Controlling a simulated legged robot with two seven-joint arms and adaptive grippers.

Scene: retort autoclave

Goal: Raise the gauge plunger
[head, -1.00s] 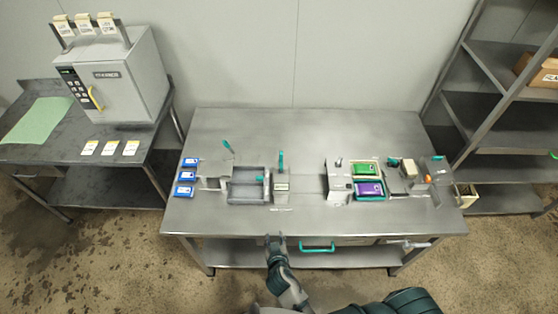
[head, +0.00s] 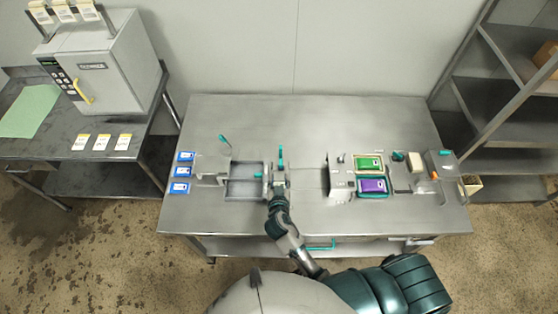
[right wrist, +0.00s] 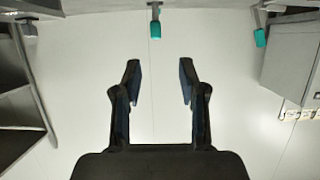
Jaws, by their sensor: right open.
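A small grey fixture with an upright teal-topped post (head: 281,155), which looks like the gauge plunger, stands mid-table, right of the grey tray (head: 246,193). My right gripper (head: 279,188) is at the near side of this fixture and partly covers it. In the right wrist view the gripper (right wrist: 158,80) is open, with nothing between its two fingers. A teal tip (right wrist: 155,28) shows near the top there, roughly in line with the gap and apart from the fingers. My left gripper is not in view.
Several blue-and-white packs (head: 181,172) lie at the table's left edge. A green pack (head: 368,162) and a purple pack (head: 373,186) sit right of the middle. Another teal lever (head: 224,140) stands left of the post. The back of the table (head: 300,112) is clear.

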